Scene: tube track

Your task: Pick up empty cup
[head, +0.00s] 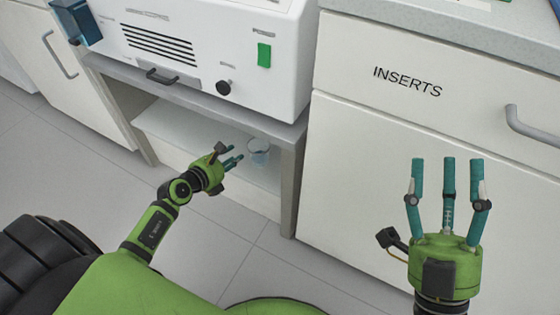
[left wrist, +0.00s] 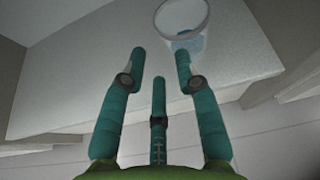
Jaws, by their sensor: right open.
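A small clear cup (head: 258,150) stands on the low shelf under the white machine. In the left wrist view the cup (left wrist: 182,22) shows at the top, beyond the fingertips, with a pale rim and something bluish in or behind it. My left gripper (head: 235,156) reaches toward the shelf opening, its fingertips just left of the cup and apart from it. In the left wrist view its teal fingers are spread with nothing between them. My right gripper (head: 448,165) is open and empty in front of the INSERTS drawer, fingers pointing up.
The low shelf (head: 185,135) lies under a grey bench top and is bounded at right by a grey leg (head: 290,185). The white machine (head: 215,50) sits above it. The INSERTS drawer (head: 420,60) and cabinet stand at right. The tiled floor (head: 220,255) in front is clear.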

